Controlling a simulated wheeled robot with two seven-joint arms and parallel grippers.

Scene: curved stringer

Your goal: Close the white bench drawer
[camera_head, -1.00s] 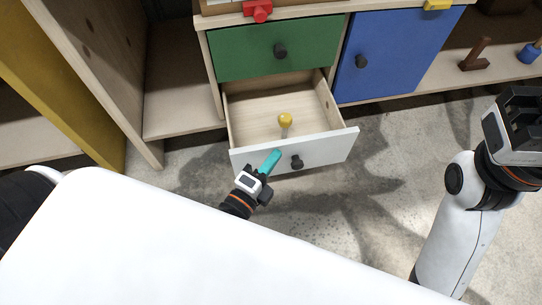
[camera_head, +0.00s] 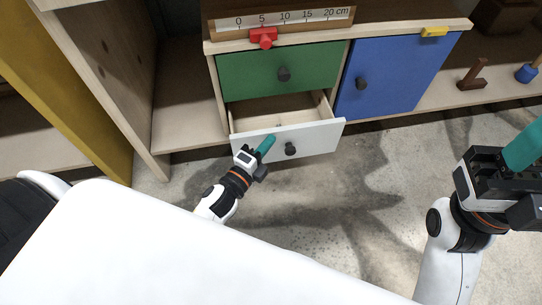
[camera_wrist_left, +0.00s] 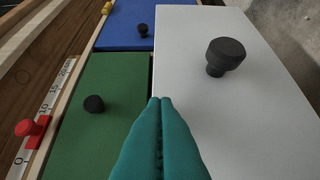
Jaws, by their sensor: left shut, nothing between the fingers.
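The white bench drawer (camera_head: 318,137) is partly open below the green drawer, with some of its wooden inside showing behind the front. Its dark round knob (camera_head: 290,149) is near the middle of the front. My left gripper (camera_head: 267,145) is shut and empty, its teal fingertips at the white front, left of the knob. In the left wrist view the teal fingers (camera_wrist_left: 160,135) are together, pointing along the white front (camera_wrist_left: 245,105), with the knob (camera_wrist_left: 224,57) to the right; I cannot tell whether they touch. My right gripper (camera_head: 520,150) is at the right edge, partly cut off.
The green drawer (camera_head: 250,78) and blue door (camera_head: 395,62) are shut. A ruler with a red slider (camera_head: 263,38) is above. A brown L-shaped piece (camera_head: 474,74) and a blue one (camera_head: 527,73) stand on the right shelf. The floor in front is clear.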

